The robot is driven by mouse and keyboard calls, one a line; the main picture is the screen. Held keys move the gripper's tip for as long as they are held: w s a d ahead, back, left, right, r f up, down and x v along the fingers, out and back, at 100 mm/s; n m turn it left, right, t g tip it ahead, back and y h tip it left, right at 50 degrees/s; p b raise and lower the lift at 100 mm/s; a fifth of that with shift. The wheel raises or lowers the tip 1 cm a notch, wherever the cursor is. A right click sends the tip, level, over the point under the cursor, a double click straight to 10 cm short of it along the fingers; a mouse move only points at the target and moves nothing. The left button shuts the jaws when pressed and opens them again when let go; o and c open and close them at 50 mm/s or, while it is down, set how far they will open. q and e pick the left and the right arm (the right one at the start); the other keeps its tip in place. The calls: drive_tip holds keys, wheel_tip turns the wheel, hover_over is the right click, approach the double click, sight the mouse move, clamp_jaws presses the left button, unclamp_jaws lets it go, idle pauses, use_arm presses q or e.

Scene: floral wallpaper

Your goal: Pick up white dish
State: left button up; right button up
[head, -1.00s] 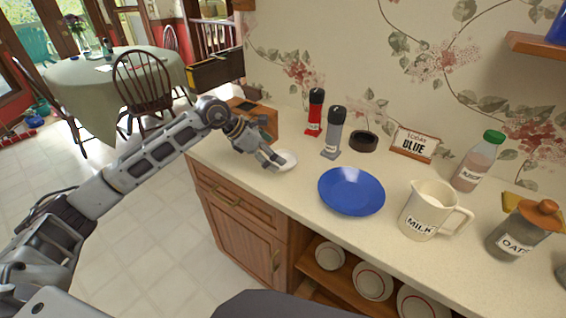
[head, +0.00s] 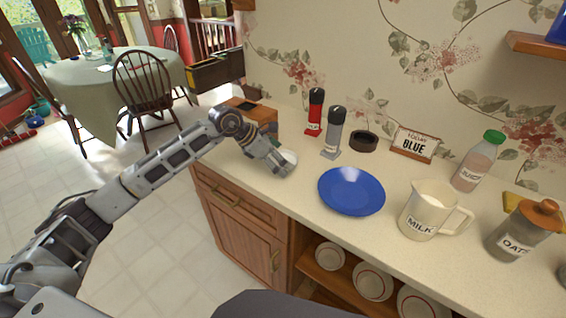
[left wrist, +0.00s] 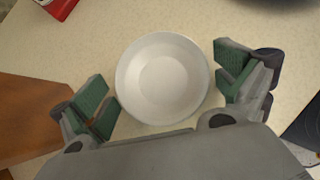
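The white dish (left wrist: 162,78) is a small round bowl on the counter. In the left wrist view it lies between the two spread fingers of my left gripper (left wrist: 164,92), with small gaps on both sides. In the head view only part of the white dish (head: 290,157) shows, mostly hidden by my left gripper (head: 282,165), which is low over the counter. The left gripper is open and holds nothing. My right gripper is not in these views.
A blue plate (head: 351,191) lies to the right of the dish. A wooden box (head: 250,113), a red shaker (head: 315,112) and a grey shaker (head: 333,132) stand behind it. A milk jug (head: 433,211) stands farther right. The counter's front edge is close to the dish.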

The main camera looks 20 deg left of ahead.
use_arm(q)
drive_tip(key=c, duration=0.7)
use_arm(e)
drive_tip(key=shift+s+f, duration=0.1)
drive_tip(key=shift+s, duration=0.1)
use_arm(q)
drive_tip(key=shift+r, duration=0.15)
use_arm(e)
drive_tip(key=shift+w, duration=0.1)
use_arm(q)
drive_tip(key=shift+r, duration=0.6)
wheel_tip(320, 180, up, 9)
drive_tip(key=shift+f+p, duration=0.2)
drive_tip(key=shift+p, duration=0.2)
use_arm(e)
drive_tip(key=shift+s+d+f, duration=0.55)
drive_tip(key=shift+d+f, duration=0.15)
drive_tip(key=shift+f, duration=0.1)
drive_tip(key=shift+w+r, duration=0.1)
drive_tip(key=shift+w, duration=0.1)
